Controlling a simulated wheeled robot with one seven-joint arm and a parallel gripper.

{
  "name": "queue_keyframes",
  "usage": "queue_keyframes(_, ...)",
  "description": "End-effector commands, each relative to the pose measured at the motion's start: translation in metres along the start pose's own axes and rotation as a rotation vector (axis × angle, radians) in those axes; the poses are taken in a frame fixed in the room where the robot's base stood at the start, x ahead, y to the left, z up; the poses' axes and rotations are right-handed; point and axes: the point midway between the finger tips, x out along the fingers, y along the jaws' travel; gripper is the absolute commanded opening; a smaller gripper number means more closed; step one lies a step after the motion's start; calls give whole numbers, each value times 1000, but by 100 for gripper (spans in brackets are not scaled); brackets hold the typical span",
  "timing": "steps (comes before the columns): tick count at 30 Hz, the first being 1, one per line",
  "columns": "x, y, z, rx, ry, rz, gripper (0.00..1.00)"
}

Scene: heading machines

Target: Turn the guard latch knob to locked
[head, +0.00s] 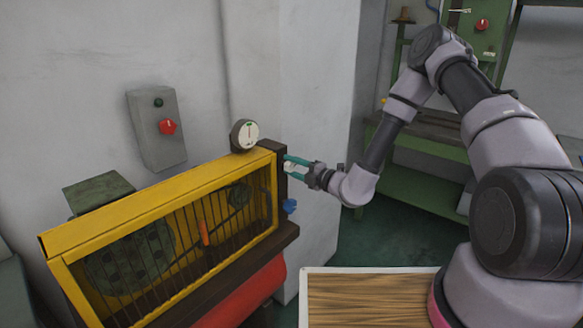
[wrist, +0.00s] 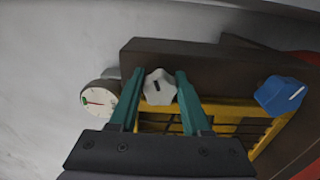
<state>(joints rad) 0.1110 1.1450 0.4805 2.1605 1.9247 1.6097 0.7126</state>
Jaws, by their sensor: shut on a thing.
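A white lobed knob (wrist: 160,92) with a short dark mark sits on the dark end face of the yellow barred guard housing (head: 160,210). My gripper (head: 287,168) reaches this end face from the right. In the wrist view its two teal fingers (wrist: 158,76) stand on either side of the white knob and are shut on it. A blue knob (wrist: 281,94) with a white line is on the same face, apart from the fingers; it also shows in the head view (head: 289,206), below the gripper. No label shows which knob is the guard latch.
A round white dial gauge (head: 245,134) stands at the housing's top corner, near one finger in the wrist view. A grey wall box (head: 157,130) carries a red knob. A wood-topped surface (head: 365,300) lies in front. Green benches (head: 425,165) stand behind my arm.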

Motion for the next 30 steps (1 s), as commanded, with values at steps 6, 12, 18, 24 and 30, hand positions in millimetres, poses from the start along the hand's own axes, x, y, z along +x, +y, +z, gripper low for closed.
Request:
queue_keyframes(6,0,0,-1,-207,1,-1,0)
queue_keyframes(12,0,2,-1,-398,1,-1,0)
queue_keyframes(18,0,2,-1,-588,2,-2,0)
queue_keyframes(24,0,3,-2,-777,2,-2,0)
queue_keyframes(30,-1,3,-2,-951,1,-2,0)
